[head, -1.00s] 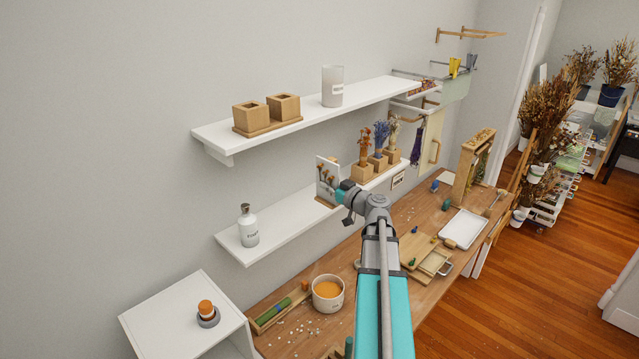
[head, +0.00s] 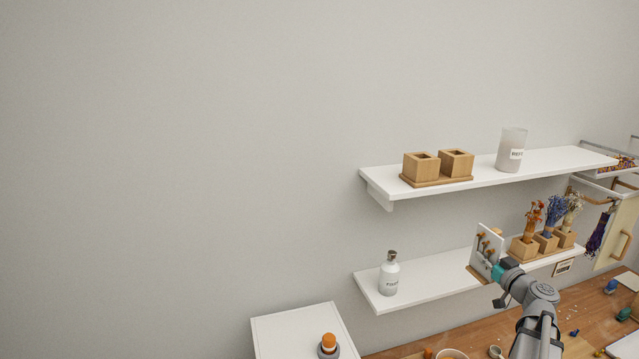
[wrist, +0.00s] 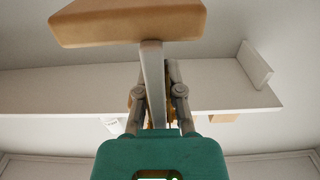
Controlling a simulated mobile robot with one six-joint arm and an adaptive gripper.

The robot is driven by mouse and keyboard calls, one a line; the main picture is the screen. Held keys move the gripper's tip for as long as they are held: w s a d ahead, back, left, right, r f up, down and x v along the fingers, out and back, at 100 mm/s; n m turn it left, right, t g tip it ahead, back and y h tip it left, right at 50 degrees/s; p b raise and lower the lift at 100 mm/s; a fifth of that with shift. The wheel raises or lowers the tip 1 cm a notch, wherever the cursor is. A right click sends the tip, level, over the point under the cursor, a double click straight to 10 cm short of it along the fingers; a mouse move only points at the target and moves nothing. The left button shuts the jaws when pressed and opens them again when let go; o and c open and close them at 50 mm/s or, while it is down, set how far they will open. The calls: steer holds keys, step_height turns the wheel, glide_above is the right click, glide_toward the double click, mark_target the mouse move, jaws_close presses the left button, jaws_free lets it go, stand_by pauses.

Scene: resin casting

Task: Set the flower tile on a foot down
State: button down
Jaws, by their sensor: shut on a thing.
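The flower tile (head: 487,243) is a pale upright panel with dried orange-brown flowers on a wooden foot (head: 478,275). In the head view it appears at the front edge of the lower white shelf (head: 432,275), between a white bottle and a planter with dried flowers. I cannot tell whether the foot touches the shelf. My gripper (head: 498,270) is shut on the tile from the front right. In the wrist view my gripper's fingers (wrist: 154,100) pinch the tile's thin edge (wrist: 152,75), with the wooden foot (wrist: 130,22) at the top of the picture.
The bottle (head: 389,275) stands left on the lower shelf; the planter (head: 545,243) is close right of the tile. The upper shelf (head: 485,178) overhangs with wooden cube pots (head: 438,165) and a frosted vase (head: 512,150). Shelf between bottle and tile is clear.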

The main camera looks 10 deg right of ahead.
step_height(320, 180, down, 21)
steer(key=b, duration=2)
steer(key=shift+s, duration=0.1)
stand_by(0.5)
